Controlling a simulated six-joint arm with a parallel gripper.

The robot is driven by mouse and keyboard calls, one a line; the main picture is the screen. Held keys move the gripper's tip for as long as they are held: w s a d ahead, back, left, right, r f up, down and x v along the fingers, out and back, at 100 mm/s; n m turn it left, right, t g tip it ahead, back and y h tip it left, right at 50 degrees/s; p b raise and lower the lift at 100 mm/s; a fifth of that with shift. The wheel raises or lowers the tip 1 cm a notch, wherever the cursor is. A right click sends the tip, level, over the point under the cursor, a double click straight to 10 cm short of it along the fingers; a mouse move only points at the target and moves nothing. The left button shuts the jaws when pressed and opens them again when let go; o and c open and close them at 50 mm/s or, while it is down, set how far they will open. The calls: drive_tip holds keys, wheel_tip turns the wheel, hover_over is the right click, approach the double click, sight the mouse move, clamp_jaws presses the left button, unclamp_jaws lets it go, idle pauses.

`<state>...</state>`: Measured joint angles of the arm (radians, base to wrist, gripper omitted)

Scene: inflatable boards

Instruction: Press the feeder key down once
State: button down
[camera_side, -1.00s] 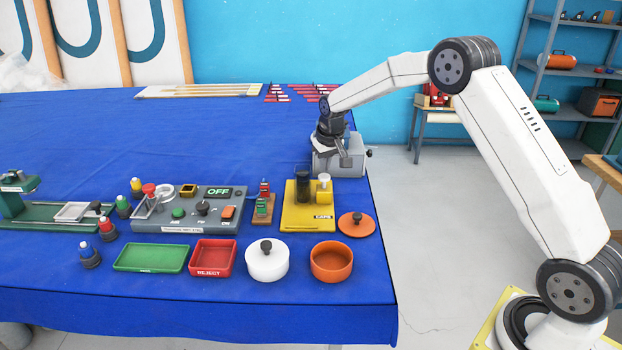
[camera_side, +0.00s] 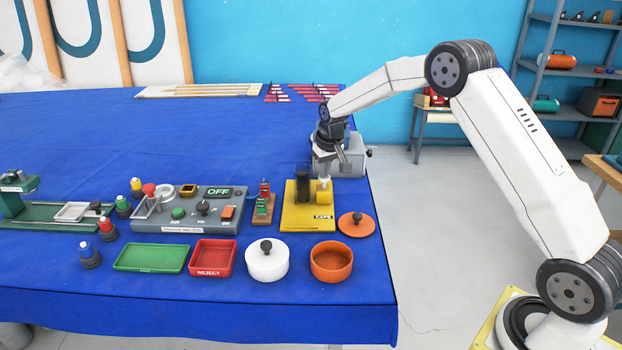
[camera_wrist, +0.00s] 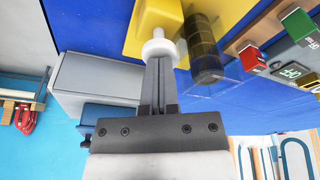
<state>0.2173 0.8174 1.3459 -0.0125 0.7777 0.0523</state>
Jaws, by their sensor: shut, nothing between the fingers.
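The feeder is a yellow base (camera_side: 294,219) marked CAPS, near the right end of the blue table. It carries a dark see-through tube (camera_side: 303,186) and, to the right of it, a yellow post with a round white key (camera_side: 323,184) on top. The key (camera_wrist: 158,47) and tube (camera_wrist: 205,55) also show in the wrist view. My gripper (camera_side: 323,173) is shut and empty, pointing down over the key. In the wrist view its fingertips (camera_wrist: 158,63) overlap the key's edge. They look at or very near its top; I cannot tell how far it is pressed.
A grey box (camera_side: 352,160) stands close behind the feeder. A small stand with red and green blocks (camera_side: 263,209) and a grey control panel (camera_side: 190,222) reading OFF are left. An orange lid (camera_side: 356,225) and orange pot (camera_side: 331,261) are in front. The table behind is mostly clear.

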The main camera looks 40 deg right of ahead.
drive_tip(key=shift+s+x, duration=0.25)
drive_tip(key=shift+x, duration=0.95)
idle(0.6)
drive_tip(key=shift+r, duration=0.1)
idle(0.4)
drive_tip(key=shift+w+d+r+v, duration=0.1)
drive_tip(key=shift+w+v, duration=0.2)
drive_tip(key=shift+v, duration=1.1)
drive_tip(key=shift+w+d+r+v, duration=0.1)
drive_tip(key=shift+w+v, duration=0.2)
drive_tip(key=shift+v, duration=1.15)
drive_tip(key=shift+w+v, duration=0.3)
drive_tip(key=shift+v, duration=1.1)
drive_tip(key=shift+a, duration=0.15)
drive_tip(key=shift+s+a, duration=0.15)
drive_tip(key=shift+s, duration=0.1)
drive_tip(key=s+a+f+n, duration=0.1)
drive_tip(key=s+a, duration=0.3)
drive_tip(key=s, duration=0.5)
drive_tip(key=s+a+f+n, duration=0.1)
drive_tip(key=s+a, duration=0.3)
drive_tip(key=s, duration=0.6)
drive_tip(key=s+a+f+n, duration=0.1)
drive_tip(key=s+a, duration=0.3)
drive_tip(key=s, duration=0.5)
drive_tip(key=shift+s+f+y, duration=0.3)
drive_tip(key=shift+f, duration=0.6)
drive_tip(key=shift+a, duration=0.15)
